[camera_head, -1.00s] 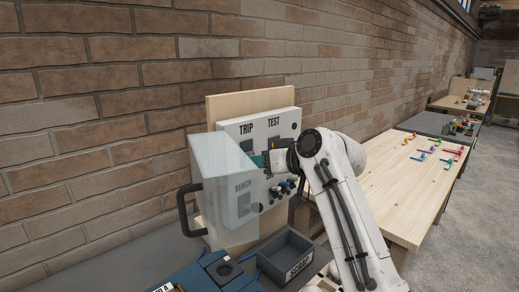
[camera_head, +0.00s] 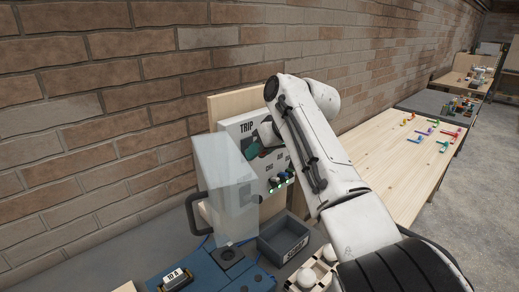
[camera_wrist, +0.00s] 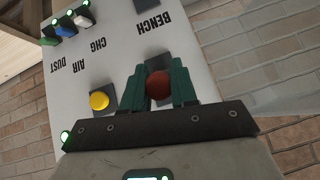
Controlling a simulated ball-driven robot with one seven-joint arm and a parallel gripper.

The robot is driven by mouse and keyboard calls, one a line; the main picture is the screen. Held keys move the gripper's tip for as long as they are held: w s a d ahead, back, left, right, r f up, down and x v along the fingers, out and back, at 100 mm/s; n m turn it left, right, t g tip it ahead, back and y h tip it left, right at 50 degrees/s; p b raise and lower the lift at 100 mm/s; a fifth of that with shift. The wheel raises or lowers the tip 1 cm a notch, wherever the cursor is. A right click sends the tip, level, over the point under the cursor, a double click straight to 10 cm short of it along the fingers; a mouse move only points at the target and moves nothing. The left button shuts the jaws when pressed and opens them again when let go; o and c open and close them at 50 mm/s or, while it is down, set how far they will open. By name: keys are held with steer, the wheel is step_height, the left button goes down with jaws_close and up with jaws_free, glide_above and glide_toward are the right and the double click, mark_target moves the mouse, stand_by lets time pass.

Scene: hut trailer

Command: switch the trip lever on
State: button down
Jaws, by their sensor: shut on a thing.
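The trip lever's dark red knob (camera_wrist: 159,87) sits between the green fingers of my gripper (camera_wrist: 160,82) in the wrist view, and they are shut on it. In the head view my gripper (camera_head: 254,151) is at the white panel (camera_head: 229,126), just below the TRIP label. My arm hides the TEST label and much of the panel's right side. A yellow button (camera_wrist: 99,101) on a dark plate is beside the fingers. The lever's exact tilt is hidden by the fingers.
A clear cover with a black handle (camera_head: 194,211) stands out from the panel's left side. Small coloured switches (camera_wrist: 62,28) with green lights sit lower on the panel. A grey bin (camera_head: 284,238) and blue case (camera_head: 202,270) lie below. A wooden table (camera_head: 392,150) extends right.

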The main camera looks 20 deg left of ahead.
steer(key=shift+w+a+r+h, duration=0.1)
steer(key=shift+r+h, duration=0.2)
steer(key=shift+r, duration=0.1)
stand_by(0.4)
steer(key=c, duration=1.3)
jaws_free()
steer(key=o, duration=0.4)
steer(key=shift+f, duration=0.25)
steer(key=shift+r, duration=0.1)
steer(key=shift+s+d+r+b, duration=0.2)
steer(key=shift+d+r+b, duration=0.2)
steer(key=shift+b, duration=0.1)
steer(key=b+v, duration=0.3)
steer(key=v, duration=0.6)
steer(key=shift+r, duration=0.25)
steer(key=shift+w+d+f, duration=0.1)
steer(key=shift+d, duration=0.05)
